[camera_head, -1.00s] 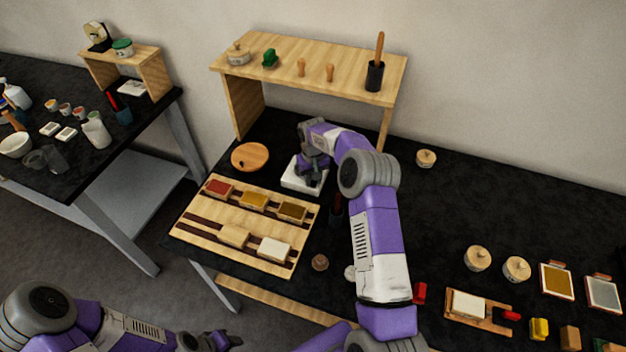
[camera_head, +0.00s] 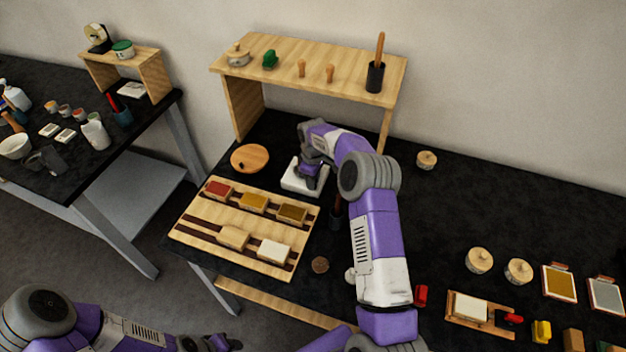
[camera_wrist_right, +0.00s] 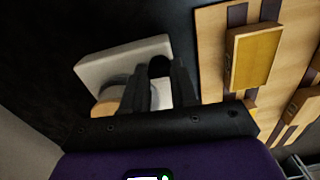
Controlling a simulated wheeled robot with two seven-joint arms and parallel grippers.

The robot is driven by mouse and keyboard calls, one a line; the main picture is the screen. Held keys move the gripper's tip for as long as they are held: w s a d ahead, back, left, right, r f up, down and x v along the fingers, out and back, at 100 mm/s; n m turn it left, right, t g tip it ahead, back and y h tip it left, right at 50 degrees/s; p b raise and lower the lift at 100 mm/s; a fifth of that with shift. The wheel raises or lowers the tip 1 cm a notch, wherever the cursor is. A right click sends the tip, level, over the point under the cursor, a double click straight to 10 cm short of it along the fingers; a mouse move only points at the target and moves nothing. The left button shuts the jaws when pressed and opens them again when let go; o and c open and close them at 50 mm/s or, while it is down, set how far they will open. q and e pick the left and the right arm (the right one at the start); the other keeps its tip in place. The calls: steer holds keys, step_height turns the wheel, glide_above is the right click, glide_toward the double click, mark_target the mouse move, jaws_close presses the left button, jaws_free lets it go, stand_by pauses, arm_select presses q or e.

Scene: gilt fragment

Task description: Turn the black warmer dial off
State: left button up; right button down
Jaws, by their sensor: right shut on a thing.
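In the right wrist view the warmer (camera_wrist_right: 110,66) is a pale block with a round top partly hidden behind my fingers. The black dial (camera_wrist_right: 160,66) shows between the fingertips against the warmer's side. My right gripper (camera_head: 308,183) is at the warmer and shut on the dial; its fingers (camera_wrist_right: 160,85) show in the wrist view. The dial's pointer direction cannot be made out. My left gripper (camera_head: 222,343) is low at the bottom edge, away from the bench; its jaws are unclear.
A wooden rack (camera_head: 210,242) with several coloured blocks lies in front of the warmer. The wooden shelf (camera_head: 320,62) stands behind. A dark-handled tool (camera_head: 336,212) stands close beside my right forearm.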

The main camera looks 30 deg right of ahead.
steer(key=shift+n, duration=0.5)
steer(key=c, duration=0.9)
jaws_free()
step_height(320, 180, up, 8)
steer(key=shift+f, duration=0.2)
steer(key=shift+r, duration=0.1)
